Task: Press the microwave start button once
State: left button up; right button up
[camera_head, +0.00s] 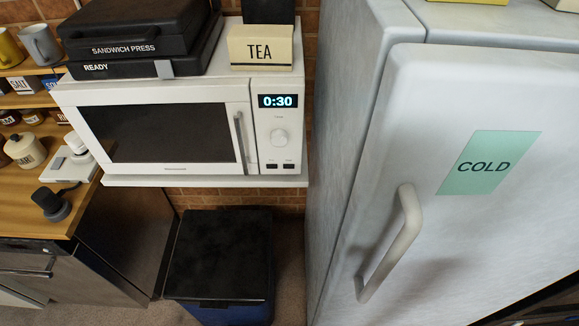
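A white microwave (250,130) sits on a white wall shelf, left of centre, with its door (155,133) closed. Its control panel on the right has a lit display (278,101) reading 0:30 and a round dial (279,137) below it. Two small dark buttons sit under the dial, a left one (271,166) and a right one (288,166); their labels are too small to read. Neither of my grippers is in view.
A sandwich press (130,45) and a TEA box (260,48) stand on the microwave. A large fridge (450,120) with a protruding handle (395,245) fills the right. A black-lidded bin (220,255) stands below the shelf. A wooden counter (25,215) is at left.

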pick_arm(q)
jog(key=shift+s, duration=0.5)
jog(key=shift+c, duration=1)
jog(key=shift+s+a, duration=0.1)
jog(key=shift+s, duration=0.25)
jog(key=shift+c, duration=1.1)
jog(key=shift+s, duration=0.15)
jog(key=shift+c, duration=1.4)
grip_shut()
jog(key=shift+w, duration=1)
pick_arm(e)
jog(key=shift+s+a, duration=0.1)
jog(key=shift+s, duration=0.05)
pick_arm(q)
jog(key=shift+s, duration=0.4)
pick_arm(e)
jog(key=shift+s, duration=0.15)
